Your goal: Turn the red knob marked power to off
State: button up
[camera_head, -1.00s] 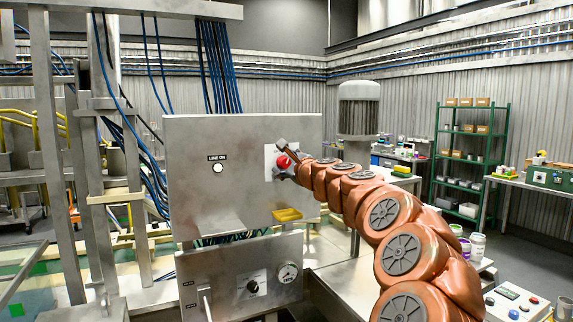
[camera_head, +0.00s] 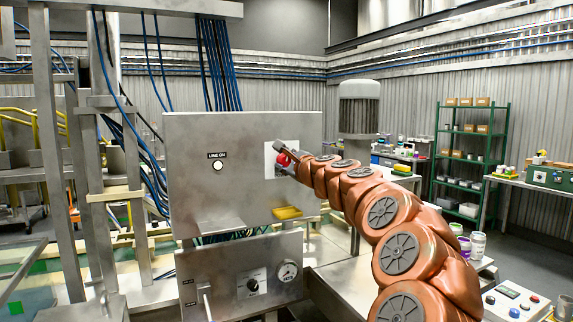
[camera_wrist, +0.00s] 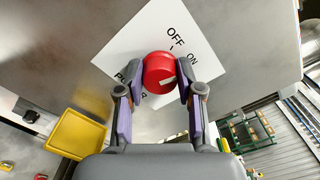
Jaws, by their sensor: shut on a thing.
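The red knob (camera_wrist: 160,72) sits on a tilted white label plate (camera_wrist: 120,58) on the grey metal panel. OFF and ON are printed above and to the right of it in the wrist view; the lettering at lower left is partly covered. A pale mark shows on the knob's lower right; its exact setting is unclear. My gripper (camera_wrist: 161,78) has a finger on each side of the knob and is shut on it. In the head view, the knob (camera_head: 283,159) is partly hidden by my gripper (camera_head: 279,154) at the right of the panel.
The panel (camera_head: 205,140) also carries a LINE ON lamp (camera_head: 217,166). A yellow tray (camera_wrist: 76,134) juts out near the knob. A lower box (camera_head: 222,285) bears a black knob (camera_head: 253,286) and a gauge (camera_head: 288,271). A motor (camera_head: 359,108) stands behind the panel.

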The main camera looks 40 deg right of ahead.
jog(key=n+b, duration=0.2)
jog(key=n, duration=0.1)
jog(key=shift+f, duration=0.2)
jog(key=n+b, duration=0.2)
jog(key=n, duration=0.1)
jog(key=shift+n+b, duration=0.3)
jog(key=shift+n, duration=0.4)
jog(key=shift+r+b, duration=0.15)
jog(key=shift+b, duration=0.2)
jog(key=o, duration=1.2)
jog(key=shift+c, duration=0.2)
jog(key=v, duration=1.2)
